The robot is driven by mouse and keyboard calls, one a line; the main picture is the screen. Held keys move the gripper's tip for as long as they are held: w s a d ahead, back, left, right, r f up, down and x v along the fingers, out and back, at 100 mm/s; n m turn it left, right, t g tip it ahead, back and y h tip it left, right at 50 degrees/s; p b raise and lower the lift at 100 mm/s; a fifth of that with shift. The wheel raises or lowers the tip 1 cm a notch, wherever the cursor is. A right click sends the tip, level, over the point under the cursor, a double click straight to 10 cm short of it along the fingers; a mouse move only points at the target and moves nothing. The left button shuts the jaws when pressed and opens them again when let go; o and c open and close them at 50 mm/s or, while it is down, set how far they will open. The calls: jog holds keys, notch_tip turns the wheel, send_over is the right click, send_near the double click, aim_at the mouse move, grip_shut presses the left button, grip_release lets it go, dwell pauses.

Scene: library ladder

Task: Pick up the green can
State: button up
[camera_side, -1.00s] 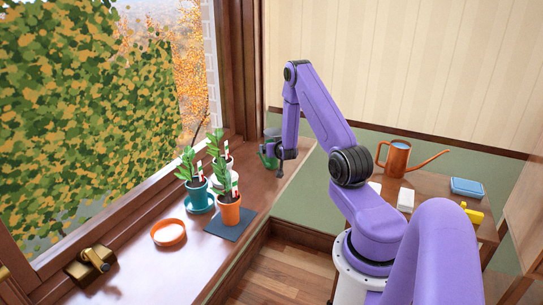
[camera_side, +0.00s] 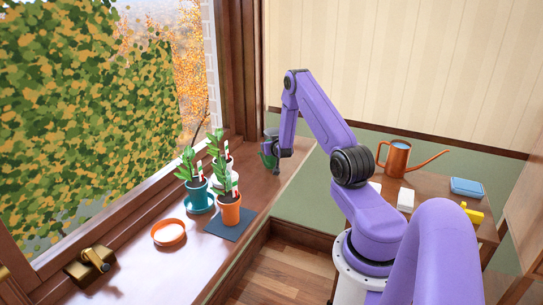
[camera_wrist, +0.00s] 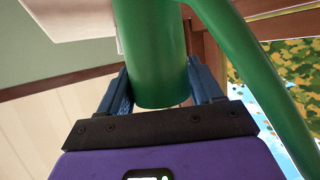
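The green can (camera_side: 267,151) is a watering can at the far end of the wooden sill, partly hidden by my gripper (camera_side: 274,160). In the wrist view its round green body (camera_wrist: 160,58) fills the space between the two blue fingers of my gripper (camera_wrist: 160,85). One finger lies along each side of the body. I cannot tell whether both fingers press on it. Its long curved green spout (camera_wrist: 243,55) runs down the right of that view. Whether it is clear of the sill is not visible.
Several potted plants stand nearer on the sill, including ones in an orange pot (camera_side: 229,213) and a teal pot (camera_side: 197,193). A copper watering can (camera_side: 394,160) stands on the right-hand table (camera_side: 435,199).

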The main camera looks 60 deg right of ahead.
jog(key=shift+r, duration=0.15)
jog(key=shift+r, duration=0.4)
notch_tip(320, 180, up, 3)
jog(key=shift+f, duration=0.2)
jog(key=d+r+v, duration=0.1)
jog(key=r+v, duration=0.2)
jog(key=v, duration=1.3)
jog(key=shift+s+d, duration=0.2)
jog(key=shift+r, duration=0.1)
jog(key=shift+a, duration=0.1)
